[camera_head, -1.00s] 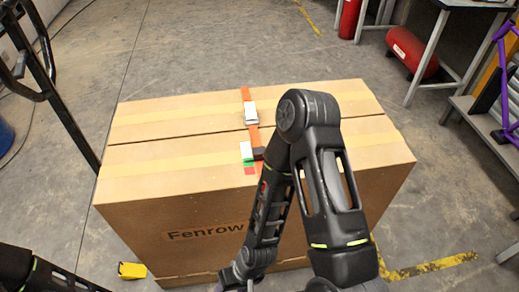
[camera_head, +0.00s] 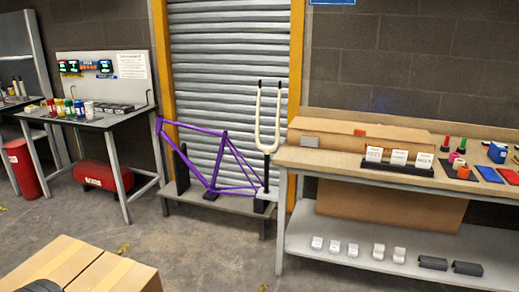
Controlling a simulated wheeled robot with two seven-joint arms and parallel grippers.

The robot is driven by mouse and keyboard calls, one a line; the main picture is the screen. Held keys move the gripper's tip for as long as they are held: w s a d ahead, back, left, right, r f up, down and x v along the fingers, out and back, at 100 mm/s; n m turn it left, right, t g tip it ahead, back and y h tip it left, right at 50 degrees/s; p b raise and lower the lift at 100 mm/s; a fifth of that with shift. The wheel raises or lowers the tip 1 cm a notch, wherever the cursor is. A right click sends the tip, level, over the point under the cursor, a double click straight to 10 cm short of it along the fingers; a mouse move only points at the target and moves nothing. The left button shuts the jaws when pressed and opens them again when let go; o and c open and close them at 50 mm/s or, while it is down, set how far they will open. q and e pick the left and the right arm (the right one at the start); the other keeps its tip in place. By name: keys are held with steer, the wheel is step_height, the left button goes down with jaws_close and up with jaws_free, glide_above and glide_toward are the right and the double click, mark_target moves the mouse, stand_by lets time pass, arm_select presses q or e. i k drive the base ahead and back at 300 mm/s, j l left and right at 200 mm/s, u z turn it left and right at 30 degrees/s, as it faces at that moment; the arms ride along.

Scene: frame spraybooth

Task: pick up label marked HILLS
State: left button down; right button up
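Three white labels stand in a row in a black holder (camera_head: 397,168) on the bench at the right: a left label (camera_head: 374,153), a middle label (camera_head: 399,157) and a right label (camera_head: 424,160). Each carries dark print too small to read surely, so I cannot tell which one says HILLS. Neither of my grippers is in view. Only a dark part of my arm shows at the lower left, over the cardboard box.
A cardboard box (camera_head: 85,268) is at lower left. Floor between is clear.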

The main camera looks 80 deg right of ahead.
mark_target(424, 161)
steer(key=z, duration=4)
steer(key=i+j+z, duration=0.1)
steer(key=i+z, duration=0.15)
steer(key=z, duration=0.2)
steer(key=i+j+z, duration=0.15)
steer(key=z, duration=0.25)
steer(key=i+j, duration=0.3)
steer(key=i+j+z, duration=0.15)
steer(key=i+j, duration=0.45)
steer(key=j, duration=0.2)
steer(key=i+j+z, duration=0.15)
steer(key=i+j, duration=0.35)
steer(key=j, duration=0.3)
steer(key=i+j+z, duration=0.15)
steer(key=i+j, duration=0.15)
steer(key=j, duration=0.1)
